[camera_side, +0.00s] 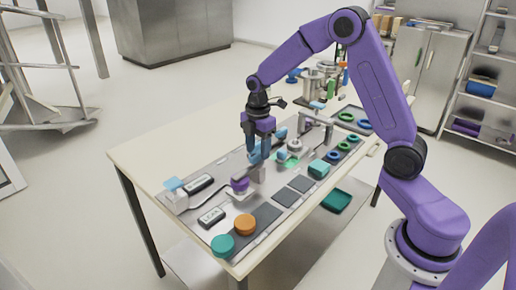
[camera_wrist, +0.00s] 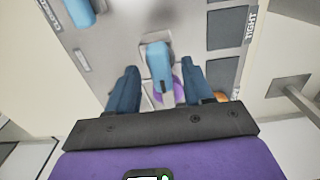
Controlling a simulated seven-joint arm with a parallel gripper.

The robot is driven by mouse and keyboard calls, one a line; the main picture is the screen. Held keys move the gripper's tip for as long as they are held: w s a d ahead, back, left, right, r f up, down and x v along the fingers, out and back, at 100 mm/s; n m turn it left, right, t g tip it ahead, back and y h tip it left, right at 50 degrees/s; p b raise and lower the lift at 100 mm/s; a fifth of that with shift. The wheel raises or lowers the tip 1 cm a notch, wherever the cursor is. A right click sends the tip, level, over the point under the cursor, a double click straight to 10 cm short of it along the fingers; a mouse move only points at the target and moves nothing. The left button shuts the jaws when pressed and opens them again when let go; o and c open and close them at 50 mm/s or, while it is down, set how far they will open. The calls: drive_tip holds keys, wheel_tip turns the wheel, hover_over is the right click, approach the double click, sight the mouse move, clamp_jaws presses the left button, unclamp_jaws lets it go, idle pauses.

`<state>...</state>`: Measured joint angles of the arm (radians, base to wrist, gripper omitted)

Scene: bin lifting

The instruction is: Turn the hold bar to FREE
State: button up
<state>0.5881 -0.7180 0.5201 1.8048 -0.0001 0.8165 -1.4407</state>
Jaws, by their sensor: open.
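My gripper (camera_side: 258,157) is open, pointing down low over the grey panel (camera_side: 228,165) on the table. In the wrist view, a blue bar (camera_wrist: 158,60) on a pale mount lies between the two spread dark-blue fingers of my gripper (camera_wrist: 157,78), with a gap on each side. It looks like the hold bar, but no FREE mark can be read and its setting cannot be told. A purple round part (camera_wrist: 178,92) shows partly behind it; a purple piece (camera_side: 239,185) also sits beside my gripper in the side view. A second blue bar (camera_wrist: 80,12) is at the upper left of the wrist view.
Signs reading TIGHT (camera_wrist: 250,25) and apparently CLOSED (camera_wrist: 47,14) are on the panel. A teal disc (camera_side: 222,244) and an orange disc (camera_side: 245,224) stand at the near end. Dark square pads (camera_side: 286,196) lie to the right. The table's left part is clear.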

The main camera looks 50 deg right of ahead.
drive_tip(key=shift+f, duration=0.3)
clamp_jaws()
